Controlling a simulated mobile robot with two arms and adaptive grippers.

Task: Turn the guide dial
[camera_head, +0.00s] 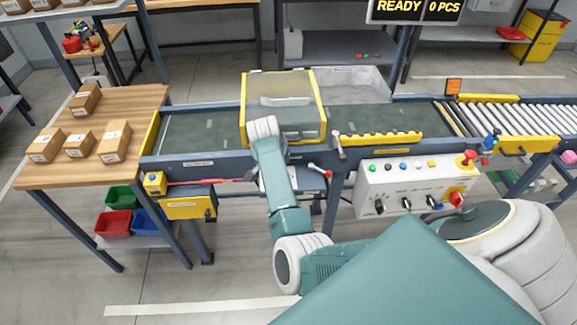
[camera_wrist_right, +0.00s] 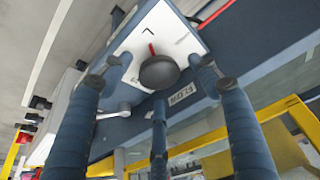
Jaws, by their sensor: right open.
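The guide dial (camera_wrist_right: 160,71) is a dark round knob with a red pointer on a white plate (camera_wrist_right: 188,40), seen in the right wrist view. My right gripper (camera_wrist_right: 155,82) is open. Its blue-grey fingers with dark tips spread around the dial, one on the left, one on the right and one below it in the picture. I cannot tell whether any fingertip touches the dial. My left gripper is not in view.
A lever with a red ball (camera_head: 328,173) sticks out right of the plate. A control box (camera_head: 405,170) with buttons and knobs hangs further right. The yellow-framed hood (camera_head: 283,88) stands over the conveyor belt (camera_head: 375,119). A wooden table (camera_head: 60,176) with boxes is at left.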

